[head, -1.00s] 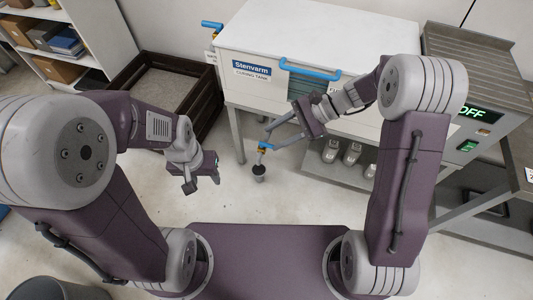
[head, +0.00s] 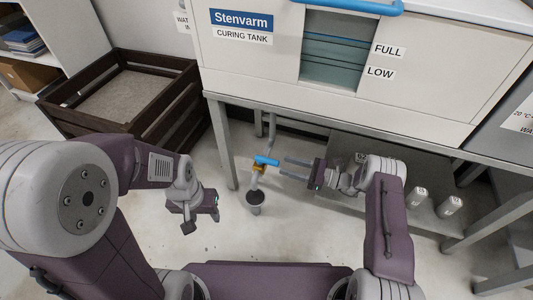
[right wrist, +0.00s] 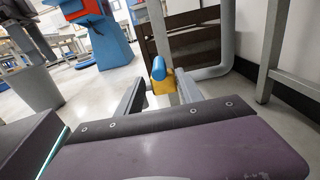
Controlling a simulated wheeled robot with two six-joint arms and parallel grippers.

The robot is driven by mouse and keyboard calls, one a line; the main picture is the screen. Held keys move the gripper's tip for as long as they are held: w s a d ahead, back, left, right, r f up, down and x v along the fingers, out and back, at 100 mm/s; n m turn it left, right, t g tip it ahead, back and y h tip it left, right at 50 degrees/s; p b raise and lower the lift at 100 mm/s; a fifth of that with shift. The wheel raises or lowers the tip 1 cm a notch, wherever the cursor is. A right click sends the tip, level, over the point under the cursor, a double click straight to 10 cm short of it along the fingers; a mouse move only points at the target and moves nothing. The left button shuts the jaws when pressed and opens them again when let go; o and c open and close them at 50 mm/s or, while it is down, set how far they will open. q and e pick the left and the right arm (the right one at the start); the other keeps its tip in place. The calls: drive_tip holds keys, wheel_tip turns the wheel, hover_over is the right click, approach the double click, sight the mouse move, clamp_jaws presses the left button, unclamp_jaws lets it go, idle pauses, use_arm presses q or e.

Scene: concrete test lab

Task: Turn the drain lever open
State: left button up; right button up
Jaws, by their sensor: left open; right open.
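The blue drain lever (head: 267,161) sits on a yellow valve body (head: 258,168) at the lower end of the grey drain pipe (head: 271,132) under the curing tank (head: 240,70). In the head view the lever lies crosswise to the pipe. My right gripper (head: 284,167) is open and empty, just right of the lever, its fingers pointing at it. In the right wrist view the lever (right wrist: 159,68) and valve (right wrist: 163,84) appear between the open fingers, near their tips; contact cannot be told. My left gripper (head: 200,212) is open and empty, left of the valve.
A tank leg (head: 223,140) rises left of the pipe. A wooden crate (head: 130,95) stands at the left. Several grey weights (head: 417,197) sit on a low shelf at the right.

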sight(266, 160)
drive_tip(key=b+x, duration=0.5)
drive_tip(key=x, duration=0.3)
drive_tip(key=shift+a+f, duration=0.1)
drive_tip(key=shift+a, duration=0.4)
drive_tip(key=shift+r, duration=0.2)
clamp_jaws()
idle(0.7)
